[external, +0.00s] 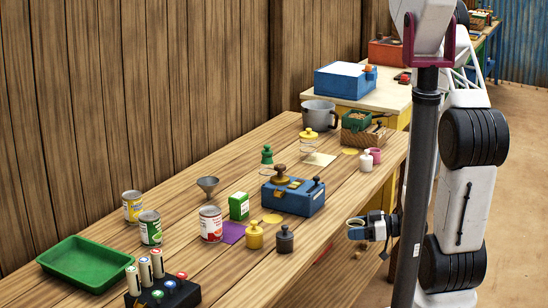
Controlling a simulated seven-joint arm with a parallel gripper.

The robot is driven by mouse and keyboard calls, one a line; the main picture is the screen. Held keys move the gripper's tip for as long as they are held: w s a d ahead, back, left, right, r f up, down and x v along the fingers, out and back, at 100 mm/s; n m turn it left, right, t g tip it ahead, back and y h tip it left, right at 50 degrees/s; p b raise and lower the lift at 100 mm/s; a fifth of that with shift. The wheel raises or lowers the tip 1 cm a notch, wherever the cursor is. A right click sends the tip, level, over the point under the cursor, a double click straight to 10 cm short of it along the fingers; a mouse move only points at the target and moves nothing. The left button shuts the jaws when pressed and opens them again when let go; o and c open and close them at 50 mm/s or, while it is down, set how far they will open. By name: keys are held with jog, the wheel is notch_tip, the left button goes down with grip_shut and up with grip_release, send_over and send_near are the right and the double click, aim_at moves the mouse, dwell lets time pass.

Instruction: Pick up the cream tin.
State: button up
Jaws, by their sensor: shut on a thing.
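Three tins stand upright on the left half of the wooden table: one with a yellow label (133,207), one with a green label (150,229) and one with a red and white label (211,224). I cannot tell that any of them is the cream tin. My gripper (356,228) is off the table's right front edge, well to the right of the tins and apart from them. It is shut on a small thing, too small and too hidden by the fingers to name.
A blue balance box (293,197), yellow (254,237) and dark (285,240) weights and a green carton (239,206) stand mid-table. A green tray (86,264) and a marker rack (165,293) are at the near left. A pot (318,115) stands at the back.

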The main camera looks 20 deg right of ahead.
jog(key=f+v, duration=0.2)
jog(key=v, duration=1.2)
jog(key=shift+s+d, duration=0.3)
jog(key=shift+d, duration=0.2)
jog(key=shift+f, duration=0.1)
